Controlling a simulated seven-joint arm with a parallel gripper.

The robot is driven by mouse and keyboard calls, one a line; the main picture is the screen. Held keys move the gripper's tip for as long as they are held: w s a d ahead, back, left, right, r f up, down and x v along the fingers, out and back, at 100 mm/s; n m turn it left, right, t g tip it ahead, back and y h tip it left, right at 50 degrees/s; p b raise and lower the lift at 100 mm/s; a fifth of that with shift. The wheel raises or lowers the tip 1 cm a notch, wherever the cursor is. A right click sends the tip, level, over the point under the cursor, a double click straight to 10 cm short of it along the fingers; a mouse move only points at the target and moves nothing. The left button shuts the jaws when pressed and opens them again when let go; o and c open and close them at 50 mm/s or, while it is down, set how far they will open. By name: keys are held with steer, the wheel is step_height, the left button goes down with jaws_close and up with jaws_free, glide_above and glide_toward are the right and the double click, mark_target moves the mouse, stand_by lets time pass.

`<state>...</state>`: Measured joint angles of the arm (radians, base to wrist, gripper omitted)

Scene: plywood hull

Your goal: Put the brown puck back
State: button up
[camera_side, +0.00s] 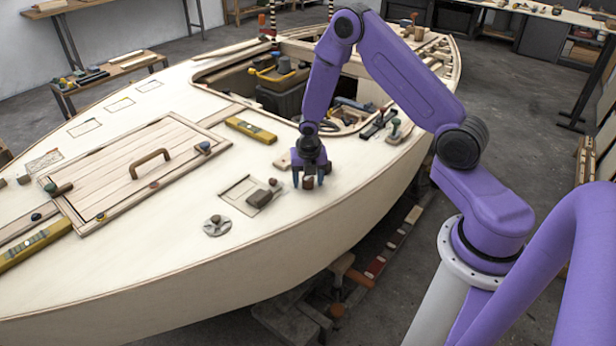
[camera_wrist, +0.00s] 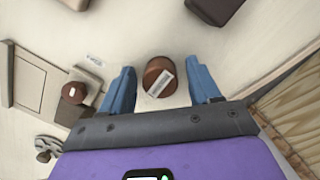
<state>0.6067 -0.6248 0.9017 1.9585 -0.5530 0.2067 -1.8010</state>
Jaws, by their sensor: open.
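A brown puck (camera_wrist: 158,72) stands on the pale deck between my gripper's blue fingers in the wrist view, with a small printed label in front of its lower part. Its brown side also shows between the fingers in the side view (camera_side: 309,184). My gripper (camera_side: 308,179) is open, low over the deck, with one finger on each side of the puck. In the wrist view, gaps show between the puck and both fingers (camera_wrist: 161,80). A smaller dark brown round piece (camera_wrist: 73,92) sits to the left, beside a square framed panel (camera_wrist: 30,85).
A grey-brown block (camera_side: 261,198) lies by the square panel, and a grey metal fitting (camera_side: 216,226) is nearer the front. A yellow level (camera_side: 251,131) and a handled hatch (camera_side: 125,170) are farther left. The hull edge drops off close to the right.

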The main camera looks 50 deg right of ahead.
mark_target(308, 181)
steer(key=shift+r, duration=0.15)
step_height(308, 181, up, 10)
steer(key=s+a, duration=0.1)
steer(key=s+a+r+m, duration=0.3)
steer(key=s+a+r, duration=0.25)
steer(key=a, duration=0.25)
steer(key=s+a+r+m, duration=0.1)
steer(key=s+r+m, duration=0.1)
steer(key=s, duration=0.6)
steer(key=s+a+r+m+y, duration=0.1)
steer(key=s+a+r+m, duration=0.1)
steer(key=s+m, duration=0.3)
steer(key=s+a+r+m+g, duration=0.1)
steer(key=s+r+m, duration=0.3)
steer(key=s, duration=0.7)
steer(key=shift+s+a+y, duration=0.3)
steer(key=shift+s+a, duration=0.1)
steer(key=shift+a, duration=0.3)
